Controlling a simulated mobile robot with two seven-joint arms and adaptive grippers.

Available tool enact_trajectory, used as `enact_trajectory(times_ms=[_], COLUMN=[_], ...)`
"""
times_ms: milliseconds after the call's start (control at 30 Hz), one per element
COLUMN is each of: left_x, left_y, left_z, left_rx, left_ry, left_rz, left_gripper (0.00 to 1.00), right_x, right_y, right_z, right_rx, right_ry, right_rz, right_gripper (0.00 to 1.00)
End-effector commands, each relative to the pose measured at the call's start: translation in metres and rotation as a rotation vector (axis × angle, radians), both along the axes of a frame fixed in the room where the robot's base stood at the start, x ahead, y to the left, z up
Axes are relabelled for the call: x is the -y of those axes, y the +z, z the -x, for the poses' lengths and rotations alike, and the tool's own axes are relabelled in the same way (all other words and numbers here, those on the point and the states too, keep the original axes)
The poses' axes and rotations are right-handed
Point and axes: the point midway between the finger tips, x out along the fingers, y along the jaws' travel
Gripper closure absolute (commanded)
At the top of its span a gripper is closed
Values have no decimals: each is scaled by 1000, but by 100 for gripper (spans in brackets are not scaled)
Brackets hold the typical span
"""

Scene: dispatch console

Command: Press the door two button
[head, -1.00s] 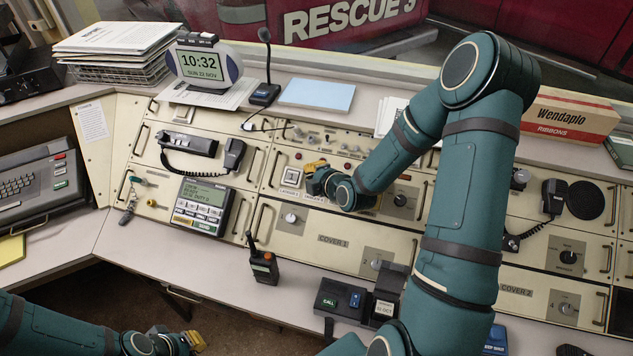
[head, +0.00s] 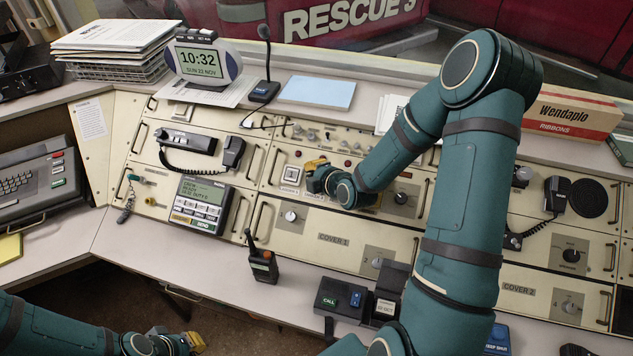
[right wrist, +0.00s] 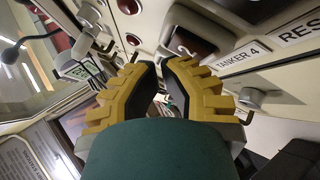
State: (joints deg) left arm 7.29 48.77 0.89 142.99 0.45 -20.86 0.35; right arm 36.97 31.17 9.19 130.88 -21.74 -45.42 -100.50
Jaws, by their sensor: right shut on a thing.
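My right gripper (head: 316,166) reaches over the upper console panel, just right of a square white-framed button (head: 292,173) above a small label. In the right wrist view its yellow-backed dark fingers (right wrist: 162,68) have tips close together, right at a dark brown button marked 2 (right wrist: 190,42). The right fingertip overlaps the button's lower left edge; what lies between the tips is hidden. In the head view the arm and gripper hide this button. My left gripper (head: 190,342) hangs low at the bottom left, below the desk edge, its fingertips unclear.
A TANKER 4 label (right wrist: 238,55) and small knobs lie beside the button. A corded handset (head: 232,154), a keypad terminal (head: 201,205) and a gooseneck microphone (head: 265,70) stand left of my right gripper. A handheld radio (head: 263,263) stands on the front desk.

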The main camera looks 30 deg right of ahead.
Motion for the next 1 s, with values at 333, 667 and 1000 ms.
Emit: enact_trajectory(times_ms=[333, 667, 1000], left_x=[0, 0, 0], left_y=[-1, -4, -8], left_z=[0, 0, 0], left_rx=[0, 0, 0], left_ry=[0, 0, 0], left_rz=[0, 0, 0], left_gripper=[100, 100, 100], right_x=[1, 1, 3], right_y=[0, -3, -5], right_z=[0, -1, -2], right_rx=[0, 0, 0], right_ry=[0, 0, 0], right_rz=[0, 0, 0], right_gripper=[100, 100, 100])
